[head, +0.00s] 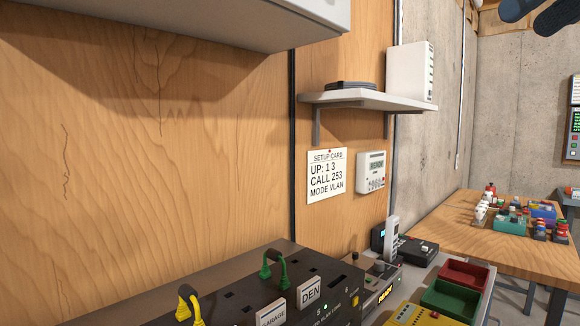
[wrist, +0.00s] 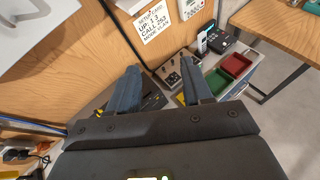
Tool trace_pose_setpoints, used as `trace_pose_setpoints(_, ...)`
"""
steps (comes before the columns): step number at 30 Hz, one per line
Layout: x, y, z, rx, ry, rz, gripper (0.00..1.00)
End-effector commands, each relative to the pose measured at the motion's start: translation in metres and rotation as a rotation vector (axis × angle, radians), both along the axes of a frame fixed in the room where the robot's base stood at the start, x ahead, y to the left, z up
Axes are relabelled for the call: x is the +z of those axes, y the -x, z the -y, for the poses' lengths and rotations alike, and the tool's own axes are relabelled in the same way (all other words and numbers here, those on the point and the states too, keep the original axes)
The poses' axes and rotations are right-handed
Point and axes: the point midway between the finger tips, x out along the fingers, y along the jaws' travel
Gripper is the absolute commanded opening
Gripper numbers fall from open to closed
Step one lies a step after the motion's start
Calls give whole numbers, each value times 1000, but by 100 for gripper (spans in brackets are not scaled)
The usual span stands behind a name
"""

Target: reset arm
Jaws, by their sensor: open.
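My gripper (wrist: 158,90) shows in the wrist view with its two blue-grey fingers spread well apart. It is open and nothing is between the fingers. It hangs above the bench front, over the dark panel and small control boxes.
A black panel (head: 225,290) carries yellow and green cables and labels. A setup card (head: 327,176) hangs on the wood wall below a shelf (head: 370,100). Red (head: 466,272) and green (head: 452,299) trays sit right. A wooden table (head: 480,235) stands beyond.

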Motion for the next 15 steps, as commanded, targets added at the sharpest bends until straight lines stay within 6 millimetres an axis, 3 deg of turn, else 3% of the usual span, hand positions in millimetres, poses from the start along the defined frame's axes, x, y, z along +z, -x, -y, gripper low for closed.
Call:
trace_pose_setpoints(8, -17, -15, -3, 7, -199, 5, 50)
trace_pose_setpoints(15, -43, -35, -8, 5, -492, -4, 50)
